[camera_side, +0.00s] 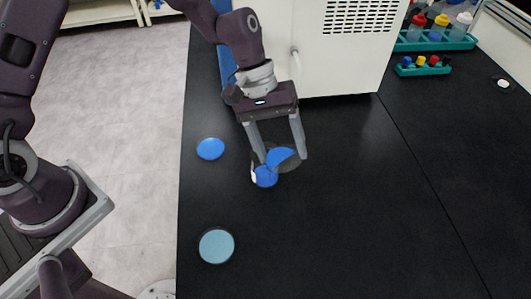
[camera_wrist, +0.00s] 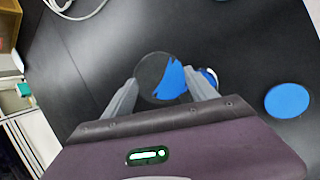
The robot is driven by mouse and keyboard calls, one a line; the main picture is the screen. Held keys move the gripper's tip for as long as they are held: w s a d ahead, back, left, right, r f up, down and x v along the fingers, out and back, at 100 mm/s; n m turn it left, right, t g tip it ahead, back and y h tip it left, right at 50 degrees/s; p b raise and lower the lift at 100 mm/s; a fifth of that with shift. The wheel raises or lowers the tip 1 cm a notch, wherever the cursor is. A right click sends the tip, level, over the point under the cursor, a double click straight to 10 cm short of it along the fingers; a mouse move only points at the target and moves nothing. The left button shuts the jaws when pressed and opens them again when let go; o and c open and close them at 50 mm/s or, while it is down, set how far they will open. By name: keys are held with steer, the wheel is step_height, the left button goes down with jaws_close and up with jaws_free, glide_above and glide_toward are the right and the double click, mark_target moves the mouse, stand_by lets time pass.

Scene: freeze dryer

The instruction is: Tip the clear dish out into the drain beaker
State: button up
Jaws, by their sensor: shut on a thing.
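The clear dish (camera_side: 290,165) is between the two fingers of my gripper (camera_side: 283,157), which is shut on it above the bench. Blue contents cover part of the dish, gathered toward one side, and the dish looks tilted. In the wrist view the clear dish (camera_wrist: 149,72) shows as a round between the fingertips of my gripper (camera_wrist: 161,80), with the blue on its right. A small beaker (camera_side: 265,178) with blue inside and a white patch stands just below and left of the dish. It shows partly behind the right finger in the wrist view (camera_wrist: 211,76).
A blue disc (camera_side: 210,148) lies on the black bench to the left, and a pale blue round dish (camera_side: 216,246) lies nearer the front. A white machine (camera_side: 340,50) stands behind my gripper. Teal racks (camera_side: 423,69) with bottles are at the back right.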

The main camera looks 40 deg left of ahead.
mark_target(281, 158)
steer(key=shift+w+a+r+h+p, duration=0.15)
steer(key=shift+a+h+p, duration=0.2)
steer(key=shift+a+h, duration=0.2)
steer(key=shift+w+a+r+h+p, duration=0.15)
steer(key=shift+a+h+p, duration=0.15)
steer(key=shift+a+h, duration=0.25)
stand_by(1.9)
steer(key=shift+w+a+r+g+h+p, duration=0.15)
steer(key=shift+a+g+h+p, duration=0.2)
steer(key=shift+a+h, duration=0.4)
stand_by(1.6)
steer(key=shift+a+g+h, duration=0.2)
steer(key=shift+g+h, duration=0.05)
steer(key=shift+h, duration=0.7)
stand_by(1.7)
